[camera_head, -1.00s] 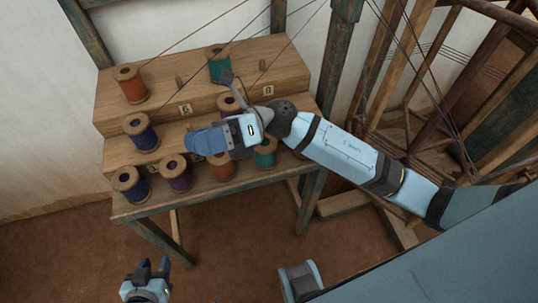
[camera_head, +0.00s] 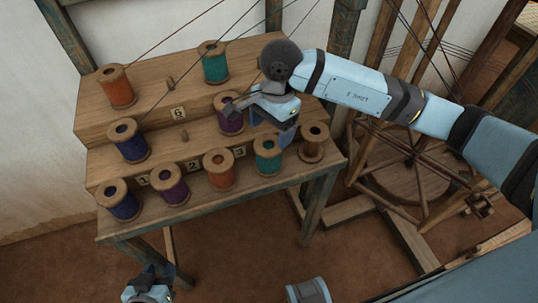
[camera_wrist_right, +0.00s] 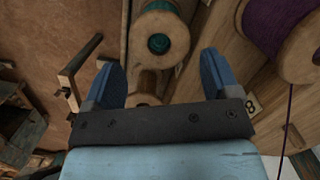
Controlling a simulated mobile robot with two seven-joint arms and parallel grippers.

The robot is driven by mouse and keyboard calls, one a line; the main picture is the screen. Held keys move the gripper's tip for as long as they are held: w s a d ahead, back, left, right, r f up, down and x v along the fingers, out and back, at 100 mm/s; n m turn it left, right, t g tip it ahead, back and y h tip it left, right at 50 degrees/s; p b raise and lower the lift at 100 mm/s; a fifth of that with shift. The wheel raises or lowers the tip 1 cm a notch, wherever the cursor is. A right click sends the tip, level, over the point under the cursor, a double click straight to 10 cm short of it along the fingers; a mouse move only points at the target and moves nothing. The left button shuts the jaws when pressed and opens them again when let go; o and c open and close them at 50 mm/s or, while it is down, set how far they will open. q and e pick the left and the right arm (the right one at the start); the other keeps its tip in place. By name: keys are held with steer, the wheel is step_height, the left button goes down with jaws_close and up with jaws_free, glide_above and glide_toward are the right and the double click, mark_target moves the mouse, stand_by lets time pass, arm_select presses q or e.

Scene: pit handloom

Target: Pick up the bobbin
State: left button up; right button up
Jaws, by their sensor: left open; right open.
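Several wooden bobbins stand on a stepped wooden rack. The front row has a blue (camera_head: 121,203), a purple (camera_head: 170,185), an orange (camera_head: 219,170) and a teal bobbin (camera_head: 267,155), with a bare bobbin (camera_head: 313,142) at the right end. My right gripper (camera_head: 272,122) is open and empty above the right part of the rack, near the middle-step purple bobbin (camera_head: 229,118). In the right wrist view, a plain bobbin (camera_wrist_right: 148,84) shows between the open fingers, with a teal-centred bobbin (camera_wrist_right: 157,38) beyond. My left gripper (camera_head: 158,273) is open and empty, low in front of the rack.
The rack (camera_head: 92,125) also carries an orange (camera_head: 117,87) and a green bobbin (camera_head: 214,63) on top and a blue one (camera_head: 128,141) on the middle step. Threads run upward. Wooden frame posts and a wheel (camera_head: 410,170) stand at right. Floor in front is clear.

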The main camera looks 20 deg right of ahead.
mark_target(268, 152)
steer(key=f, duration=0.5)
steer(key=a+f, duration=0.1)
steer(key=f, duration=0.2)
steer(key=shift+s+f, duration=0.1)
steer(key=shift+s, duration=0.15)
steer(key=c, duration=0.6)
